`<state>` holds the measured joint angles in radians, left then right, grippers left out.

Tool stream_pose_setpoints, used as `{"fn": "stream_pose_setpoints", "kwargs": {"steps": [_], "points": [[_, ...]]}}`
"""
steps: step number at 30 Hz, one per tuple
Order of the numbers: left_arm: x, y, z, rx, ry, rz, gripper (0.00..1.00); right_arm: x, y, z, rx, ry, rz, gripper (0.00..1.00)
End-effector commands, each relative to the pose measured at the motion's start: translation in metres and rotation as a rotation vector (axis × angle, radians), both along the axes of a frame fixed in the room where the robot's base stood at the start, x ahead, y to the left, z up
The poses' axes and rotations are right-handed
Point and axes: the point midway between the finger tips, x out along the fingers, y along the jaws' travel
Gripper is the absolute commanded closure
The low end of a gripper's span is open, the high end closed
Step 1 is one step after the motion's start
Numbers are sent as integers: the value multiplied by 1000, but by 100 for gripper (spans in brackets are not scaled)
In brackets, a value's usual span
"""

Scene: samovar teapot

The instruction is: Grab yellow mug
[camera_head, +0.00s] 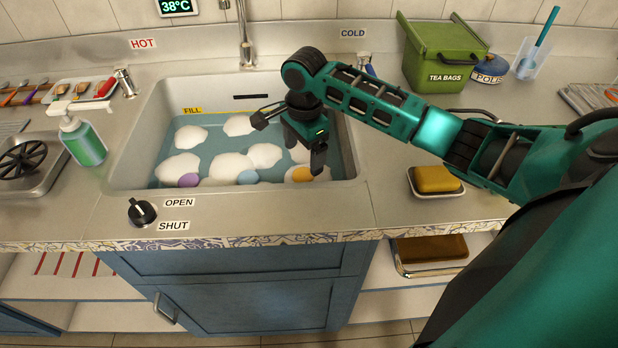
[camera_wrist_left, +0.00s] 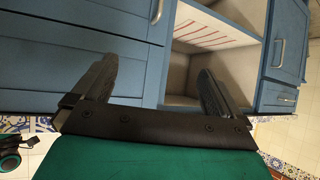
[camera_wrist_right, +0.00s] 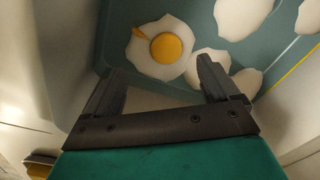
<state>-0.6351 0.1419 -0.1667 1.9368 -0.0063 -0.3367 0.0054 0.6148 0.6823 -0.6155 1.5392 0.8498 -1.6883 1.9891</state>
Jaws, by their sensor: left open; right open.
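The yellow mug (camera_head: 301,174) sits in the water at the sink's front right, with white foam around it. In the right wrist view the yellow mug (camera_wrist_right: 166,48) shows as a round yellow shape with a small orange-yellow piece at its upper left; most of it is hidden by foam. My right gripper (camera_head: 305,152) is over the sink, pointing down, just above and behind the mug in the head view. Its open fingers (camera_wrist_right: 158,75) are empty, with the mug beyond the tips. My left gripper (camera_wrist_left: 157,70) is open and empty, facing blue cabinets and an open shelf.
The sink (camera_head: 120,170) has raised walls around the water. A purple item (camera_head: 188,180) and a light blue item (camera_head: 248,177) show among the foam. The faucet (camera_head: 246,50) stands behind. A sponge (camera_head: 437,179) lies right of the sink, a soap bottle (camera_head: 84,143) left.

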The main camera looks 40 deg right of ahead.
Motion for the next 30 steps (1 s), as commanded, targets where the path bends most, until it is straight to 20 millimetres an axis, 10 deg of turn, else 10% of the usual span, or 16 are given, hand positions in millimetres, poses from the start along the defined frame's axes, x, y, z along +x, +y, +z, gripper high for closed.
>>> {"fn": "stream_pose_setpoints", "kwargs": {"steps": [21, 30], "points": [[11, -9, -11, -18, -15, -12, 0, 9, -2, -97, 0, -2, 0, 12], [11, -9, -10, -18, -14, -14, 0, 9, -2, -102, 0, -4, 1, 12]]}}
